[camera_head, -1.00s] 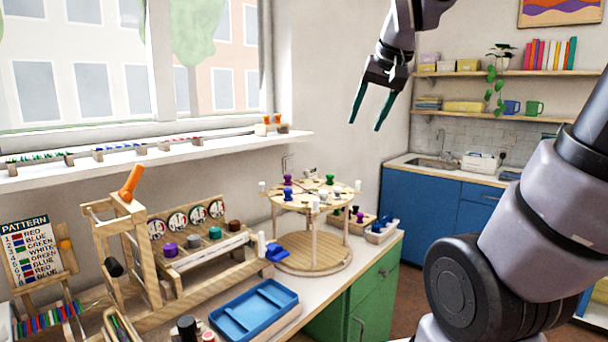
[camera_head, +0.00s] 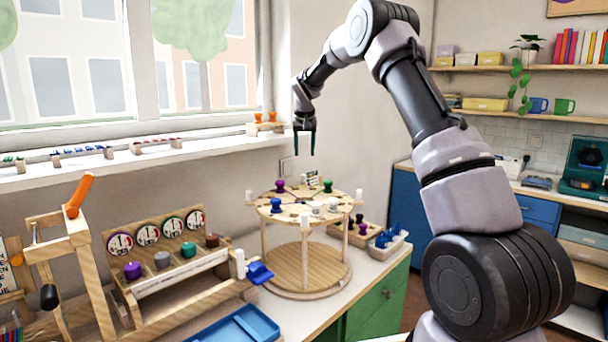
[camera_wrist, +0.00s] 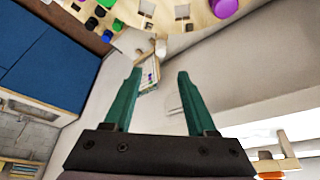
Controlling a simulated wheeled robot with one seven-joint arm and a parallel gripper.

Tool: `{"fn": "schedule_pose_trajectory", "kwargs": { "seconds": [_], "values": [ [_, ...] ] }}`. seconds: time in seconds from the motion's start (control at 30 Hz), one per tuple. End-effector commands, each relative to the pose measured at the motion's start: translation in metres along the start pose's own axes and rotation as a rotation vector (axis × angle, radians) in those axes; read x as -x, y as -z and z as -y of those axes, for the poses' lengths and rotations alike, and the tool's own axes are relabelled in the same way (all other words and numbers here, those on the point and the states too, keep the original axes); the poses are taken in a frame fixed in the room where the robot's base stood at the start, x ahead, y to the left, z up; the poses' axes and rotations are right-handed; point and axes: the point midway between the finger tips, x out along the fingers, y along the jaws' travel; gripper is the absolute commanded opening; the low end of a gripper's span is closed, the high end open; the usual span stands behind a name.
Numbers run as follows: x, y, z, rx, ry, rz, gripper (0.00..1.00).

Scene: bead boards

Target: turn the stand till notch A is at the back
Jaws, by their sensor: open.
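The stand (camera_head: 305,270) is a round two-level wooden turntable on the counter, with posts joining its base to a round top. Several coloured knobs and white pegs stand on its top, among them a purple knob (camera_head: 280,186), a blue knob (camera_head: 276,204) and a green knob (camera_head: 327,185). A small white card (camera_head: 310,179) with marks stands at the top's back; its letter is too small to read. My gripper (camera_head: 305,154) is open and empty, above the stand's back edge and not touching it. The wrist view shows its teal fingers (camera_wrist: 157,95) apart and the stand's rim (camera_wrist: 205,18) beyond them.
A blue tray (camera_head: 232,332) lies in front. Small bins (camera_head: 386,243) sit close at the right. The wall and window ledge (camera_head: 110,160) bound the back.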

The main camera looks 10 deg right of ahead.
Motion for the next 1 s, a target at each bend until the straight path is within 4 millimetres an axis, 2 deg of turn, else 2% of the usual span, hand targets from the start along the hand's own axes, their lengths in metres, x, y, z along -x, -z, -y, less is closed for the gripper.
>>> {"fn": "schedule_pose_trajectory", "kwargs": {
  "seconds": [0.17, 0.4, 0.6, 0.77, 1.0],
  "values": [
    [-0.021, 0.001, 0.001, 0.0, -0.003, 0.003, 0.57],
    [-0.067, 0.0, 0.001, 0.001, -0.002, 0.004, 0.57],
    [-0.097, 0.001, 0.001, 0.0, -0.001, 0.002, 0.57],
    [-0.109, 0.001, 0.001, 0.0, -0.001, 0.001, 0.57],
    [-0.111, 0.001, 0.001, 0.0, -0.001, 0.0, 0.57]
  ]
}}
